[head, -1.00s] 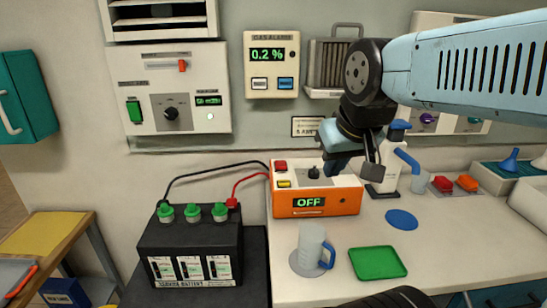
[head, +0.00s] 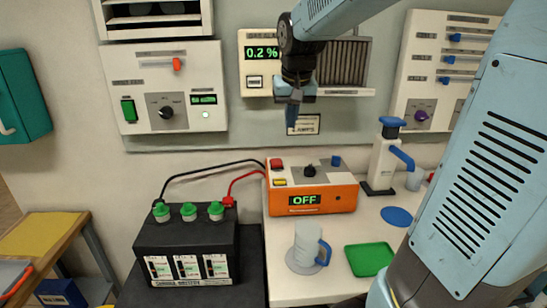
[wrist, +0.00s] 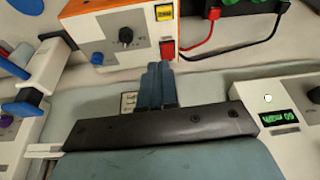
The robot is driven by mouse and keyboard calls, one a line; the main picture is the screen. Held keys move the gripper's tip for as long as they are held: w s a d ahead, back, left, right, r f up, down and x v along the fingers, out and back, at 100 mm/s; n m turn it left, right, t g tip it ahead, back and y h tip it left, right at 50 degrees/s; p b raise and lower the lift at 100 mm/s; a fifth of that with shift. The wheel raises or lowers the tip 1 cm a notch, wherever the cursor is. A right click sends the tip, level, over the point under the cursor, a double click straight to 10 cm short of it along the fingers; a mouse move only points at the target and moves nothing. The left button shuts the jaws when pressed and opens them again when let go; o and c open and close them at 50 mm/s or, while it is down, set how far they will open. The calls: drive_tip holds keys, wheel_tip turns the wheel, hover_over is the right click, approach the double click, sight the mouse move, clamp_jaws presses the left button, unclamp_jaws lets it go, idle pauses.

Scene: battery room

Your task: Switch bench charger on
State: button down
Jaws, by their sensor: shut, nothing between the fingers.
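The orange bench charger (head: 312,200) stands at the back left of the white bench, and its display (head: 305,200) reads OFF. Its pale top panel has a red button (head: 276,163), a yellow button (head: 280,182), a black knob (head: 309,171) and a blue button (head: 336,160). My gripper (head: 291,122) is shut and empty, pointing down in front of the wall, above and behind the charger. In the wrist view the shut fingers (wrist: 160,68) show near the red button (wrist: 167,47); I cannot tell the gap, though the head view shows them apart.
A black battery (head: 188,250) with green caps stands left, with black and red leads to the charger. The gas alarm (head: 256,80) is close behind my wrist.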

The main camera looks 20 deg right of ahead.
drive_tip(key=g, duration=0.1)
hover_over(275, 164)
drive_tip(key=s, duration=0.3)
drive_tip(key=s+x, duration=0.1)
drive_tip(key=x, duration=0.3)
drive_tip(key=shift+w+a+r+m, duration=0.1)
drive_tip(key=shift+w+a+m, duration=0.05)
drive_tip(key=shift+w+m, duration=0.15)
drive_tip(key=x, duration=0.8)
drive_tip(key=s+x, duration=0.1)
drive_tip(key=x, duration=0.3)
drive_tip(key=shift+w+a+f, duration=0.1)
drive_tip(key=shift+f, duration=1.25)
drive_tip(key=shift+r, duration=0.15)
